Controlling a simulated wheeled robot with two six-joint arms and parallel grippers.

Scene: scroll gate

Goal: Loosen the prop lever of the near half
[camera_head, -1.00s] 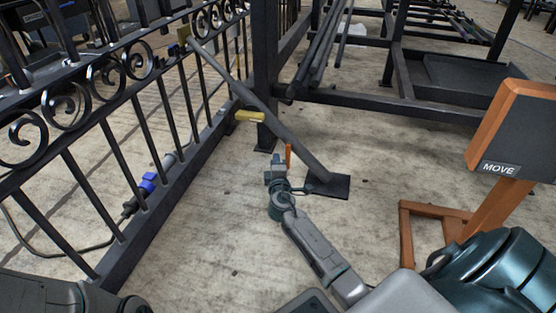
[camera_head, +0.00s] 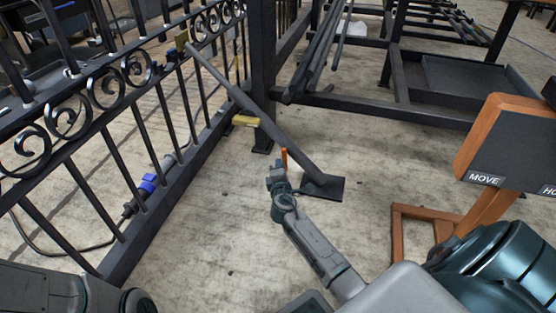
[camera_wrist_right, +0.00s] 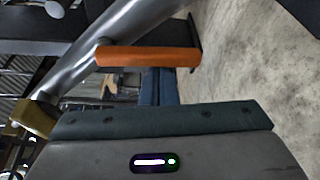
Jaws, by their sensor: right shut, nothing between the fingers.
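The gate's dark diagonal prop bar (camera_head: 255,108) runs from the gate's upper rail down to a flat black foot plate (camera_head: 330,190) on the floor. The orange prop lever (camera_head: 284,159) stands up at the bar's lower end. In the right wrist view the lever (camera_wrist_right: 148,56) lies crosswise just past the fingertips, with the grey bar (camera_wrist_right: 125,28) behind it. My right gripper (camera_head: 276,174) is shut and empty, its tips close to the lever. I cannot tell whether they touch it. The fingers (camera_wrist_right: 158,86) also show in the right wrist view. My left gripper is out of view.
The black scrollwork gate (camera_head: 110,140) stands at left. A yellow piece (camera_head: 245,121) sits at its foot by the post. A blue connector and cable (camera_head: 148,184) lie on the floor. A dark rack stands behind.

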